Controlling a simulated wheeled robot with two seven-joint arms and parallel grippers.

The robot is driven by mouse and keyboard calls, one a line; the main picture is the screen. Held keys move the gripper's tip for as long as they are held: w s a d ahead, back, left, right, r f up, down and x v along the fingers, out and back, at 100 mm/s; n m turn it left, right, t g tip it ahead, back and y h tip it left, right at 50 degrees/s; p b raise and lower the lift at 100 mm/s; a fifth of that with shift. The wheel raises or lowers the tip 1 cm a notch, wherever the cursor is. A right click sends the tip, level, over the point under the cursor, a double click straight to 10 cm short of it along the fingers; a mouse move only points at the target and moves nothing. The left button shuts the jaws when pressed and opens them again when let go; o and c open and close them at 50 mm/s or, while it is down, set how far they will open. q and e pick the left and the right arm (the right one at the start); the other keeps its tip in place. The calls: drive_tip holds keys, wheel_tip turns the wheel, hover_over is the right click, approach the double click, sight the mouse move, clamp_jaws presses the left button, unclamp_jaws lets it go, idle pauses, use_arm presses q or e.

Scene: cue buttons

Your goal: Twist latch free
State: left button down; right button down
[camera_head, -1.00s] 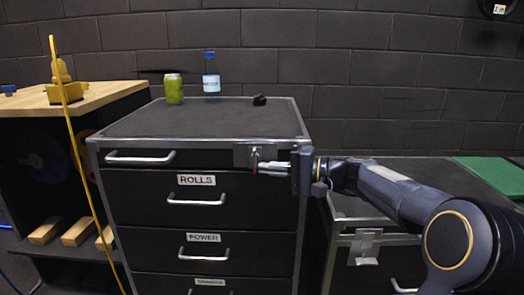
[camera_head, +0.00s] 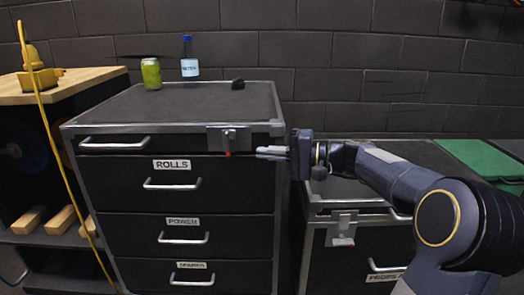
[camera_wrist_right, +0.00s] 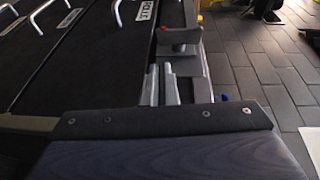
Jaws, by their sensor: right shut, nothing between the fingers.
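The latch (camera_head: 229,137) is a grey metal plate with a small upright handle and a red tip, on the top right front of the drawer cabinet, beside the top drawer. The handle hangs down, with the red tip at its lower end. The latch also shows in the right wrist view (camera_wrist_right: 180,40), beyond the fingers. My right gripper (camera_head: 260,152) is shut and empty, just right of the latch and slightly lower, apart from it. Its two fingers lie side by side in the right wrist view (camera_wrist_right: 161,84). My left gripper is not in view.
The drawer cabinet (camera_head: 180,125) has several handled drawers, one labelled ROLLS. A green can (camera_head: 151,73), a bottle (camera_head: 189,60) and a small black object (camera_head: 238,84) stand on top. A lower cabinet with its own latch (camera_head: 342,230) is at right. A yellow cable (camera_head: 50,130) hangs at left.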

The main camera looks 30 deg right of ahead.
drive_tip(key=p+v, duration=0.1)
drive_tip(key=v, duration=0.7)
drive_tip(key=shift+f+p, duration=0.35)
drive_tip(key=s+a+f+n+g+h, duration=0.1)
drive_tip(key=s+a+f+g, duration=0.2)
drive_tip(key=s+a, duration=0.35)
drive_tip(key=s+a+f+n+g+h, duration=0.1)
drive_tip(key=s+a+f+n+g, duration=0.15)
drive_tip(key=a, duration=0.65)
drive_tip(key=s+a+f+n+g+h+p, duration=0.1)
drive_tip(key=s+a+f+n+h, duration=0.15)
drive_tip(key=s+f, duration=0.35)
drive_tip(key=s+a+f+n+h, duration=0.2)
drive_tip(key=s+f+h, duration=0.1)
drive_tip(key=s+f, duration=0.3)
wheel_tip(320, 180, up, 32)
drive_tip(key=p, duration=3.2)
drive_tip(key=shift+d+r, duration=0.2)
drive_tip(key=shift+r, duration=0.05)
